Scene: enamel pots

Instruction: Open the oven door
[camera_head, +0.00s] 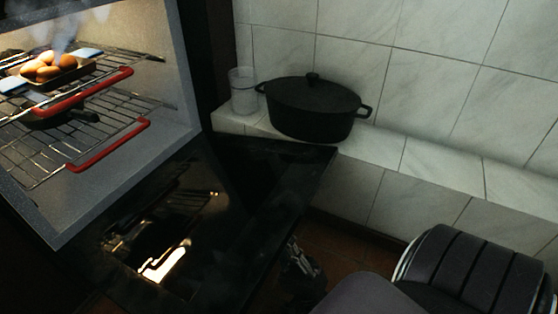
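The oven (165,130) stands at the left with its lit inside showing. Its glossy black door (255,190) is swung down and lies about flat in front of the opening, reflecting the light. My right arm comes in from the lower right. Its gripper (298,262) is dark and low beside the door's right edge, near the front. The fingers are small and in shadow, so I cannot tell whether they touch the door or are open. My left gripper is out of view.
Inside the oven are wire racks with red front bars (110,145) and a steaming tray of buns (55,72). A black lidded pot (312,108) and a glass jar (243,92) stand on the tiled ledge (440,165) behind the door. Brown floor shows below the ledge.

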